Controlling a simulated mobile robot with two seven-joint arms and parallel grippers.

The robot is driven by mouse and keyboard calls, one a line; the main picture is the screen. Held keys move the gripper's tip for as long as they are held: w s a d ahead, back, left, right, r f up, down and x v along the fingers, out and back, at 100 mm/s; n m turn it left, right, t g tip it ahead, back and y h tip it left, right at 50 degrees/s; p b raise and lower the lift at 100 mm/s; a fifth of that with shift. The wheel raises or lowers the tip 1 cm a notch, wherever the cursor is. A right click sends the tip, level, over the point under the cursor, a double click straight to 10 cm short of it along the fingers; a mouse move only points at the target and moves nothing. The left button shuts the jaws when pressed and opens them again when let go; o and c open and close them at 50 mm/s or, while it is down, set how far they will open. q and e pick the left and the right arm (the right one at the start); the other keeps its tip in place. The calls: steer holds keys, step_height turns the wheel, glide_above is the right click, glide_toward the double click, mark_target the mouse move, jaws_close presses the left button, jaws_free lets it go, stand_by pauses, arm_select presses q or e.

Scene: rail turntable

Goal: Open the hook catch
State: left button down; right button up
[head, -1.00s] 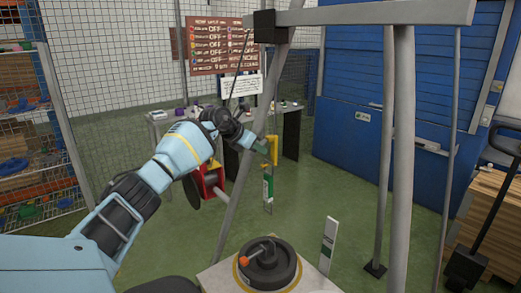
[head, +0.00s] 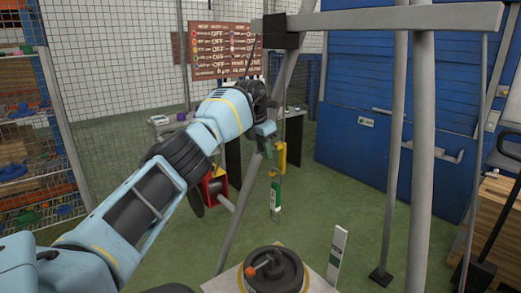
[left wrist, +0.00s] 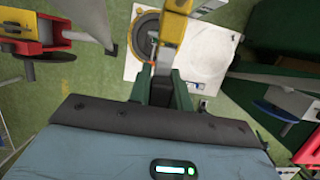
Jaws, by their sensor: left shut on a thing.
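My left gripper (head: 272,138) reaches in from the left, in front of the slanted grey leg. In the left wrist view its two dark green fingers (left wrist: 162,92) are closed on a grey part below a yellow piece, which looks like part of the hook catch (left wrist: 173,32). In the head view this yellow hook catch (head: 280,157) hangs right below the fingers, with a green and white strip (head: 276,194) under it. Whether its latch is open is too small to tell. My right gripper is not in view.
A black round turntable (head: 272,270) with an orange knob sits on a pale plate below. Grey frame posts (head: 420,160) and a crossbeam (head: 400,18) stand to the right.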

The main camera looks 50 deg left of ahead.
mark_target(260, 144)
arm_select(q)
steer(key=shift+g, duration=0.3)
arm_select(e)
steer(key=shift+a+r, duration=0.1)
steer(key=shift+a, duration=0.3)
arm_select(q)
steer(key=c, duration=1.3)
jaws_free()
steer(key=shift+r, duration=0.15)
steer(key=v, duration=0.7)
steer(key=shift+s+r, duration=0.1)
steer(key=shift+r, duration=0.2)
arm_select(e)
steer(key=shift+s+f, duration=0.1)
steer(key=shift+f, duration=0.1)
arm_select(q)
steer(key=shift+f, duration=0.1)
